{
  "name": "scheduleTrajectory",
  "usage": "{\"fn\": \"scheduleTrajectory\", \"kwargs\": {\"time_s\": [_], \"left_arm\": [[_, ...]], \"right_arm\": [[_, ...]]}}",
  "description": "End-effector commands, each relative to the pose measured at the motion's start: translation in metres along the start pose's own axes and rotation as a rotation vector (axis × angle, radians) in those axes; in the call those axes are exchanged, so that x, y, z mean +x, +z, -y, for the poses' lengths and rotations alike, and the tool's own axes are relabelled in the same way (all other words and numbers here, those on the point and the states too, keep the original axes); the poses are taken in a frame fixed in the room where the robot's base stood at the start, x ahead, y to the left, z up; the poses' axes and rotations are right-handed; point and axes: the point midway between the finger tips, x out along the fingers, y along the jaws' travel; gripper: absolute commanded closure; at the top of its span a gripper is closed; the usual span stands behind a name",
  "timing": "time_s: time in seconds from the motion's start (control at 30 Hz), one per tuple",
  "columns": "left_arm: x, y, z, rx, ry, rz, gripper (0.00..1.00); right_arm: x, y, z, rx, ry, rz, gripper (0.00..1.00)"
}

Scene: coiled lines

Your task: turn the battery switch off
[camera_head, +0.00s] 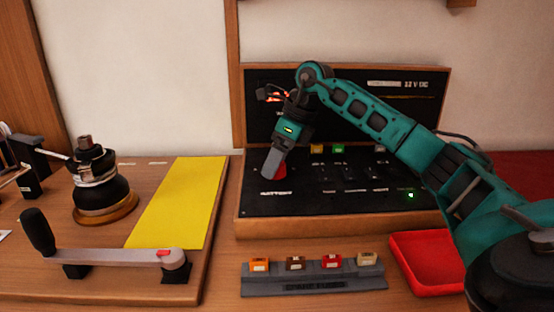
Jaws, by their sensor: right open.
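The battery switch (281,171) is a red part at the left of the black panel (300,205), above a white label. My right gripper (272,167) reaches over the panel from the right and points down at the switch. It covers most of the switch, so I cannot tell the switch's position or whether the gripper touches it. The gap between the fingers is hard to see. A green light (410,195) glows at the panel's lower right. My left gripper is not in view.
A rack (315,285) with several coloured fuses stands in front of the panel, beside a red tray (425,260). At left are a winch (100,190), a crank handle (115,256) and a yellow mat (182,205). My right arm crosses the panel's right side.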

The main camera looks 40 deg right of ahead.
Motion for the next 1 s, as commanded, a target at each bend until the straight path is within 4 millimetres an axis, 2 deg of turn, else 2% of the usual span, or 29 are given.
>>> {"fn": "scheduleTrajectory", "kwargs": {"time_s": [0.1, 0.67, 1.0], "left_arm": [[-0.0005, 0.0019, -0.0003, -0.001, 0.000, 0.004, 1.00], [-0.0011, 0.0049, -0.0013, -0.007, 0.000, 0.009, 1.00], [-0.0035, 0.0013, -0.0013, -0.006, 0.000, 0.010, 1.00]], "right_arm": [[-0.0001, 0.0000, 0.0000, 0.000, 0.000, 0.000, 0.25], [-0.0005, -0.0001, 0.0000, 0.000, 0.000, 0.000, 0.79], [-0.0016, -0.0001, -0.0005, 0.046, -0.018, 0.003, 0.79]]}}
